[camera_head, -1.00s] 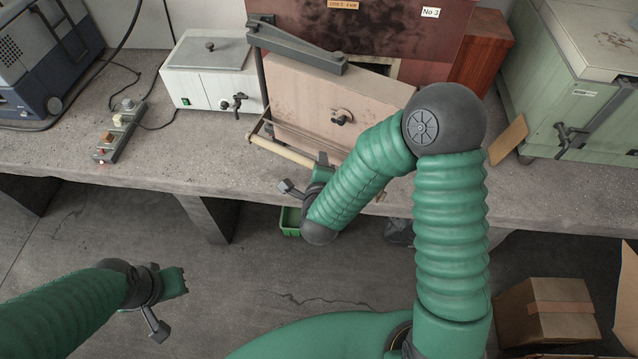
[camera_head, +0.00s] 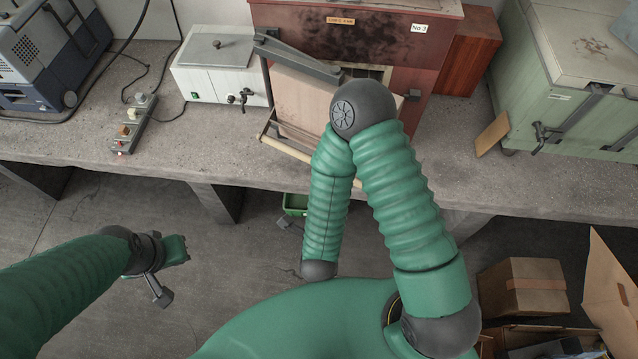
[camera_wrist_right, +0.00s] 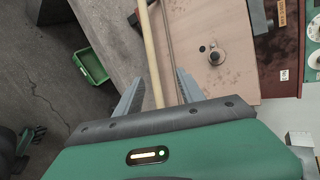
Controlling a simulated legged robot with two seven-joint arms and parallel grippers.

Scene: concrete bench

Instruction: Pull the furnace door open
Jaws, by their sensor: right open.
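The furnace (camera_head: 437,60) is a dark red box marked No 3 at the back of the bench. Its pale beige door (camera_head: 295,98) stands swung out, hinged at the left, with part of the opening (camera_head: 375,72) showing behind it. A light wooden bar handle (camera_head: 284,149) runs along the door's front; it also shows in the right wrist view (camera_wrist_right: 148,40). My right gripper (camera_wrist_right: 158,84) is open, its fingers on either side of the bar; contact is unclear. My right arm hides it in the head view. My left gripper (camera_head: 178,250) hangs before the bench, its jaws unclear.
A white box (camera_head: 215,80) and a power strip (camera_head: 132,122) stand left of the furnace. A green cabinet (camera_head: 570,90) stands right. A green bin (camera_head: 295,203) is on the floor below. Cardboard boxes (camera_head: 522,287) lie at lower right.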

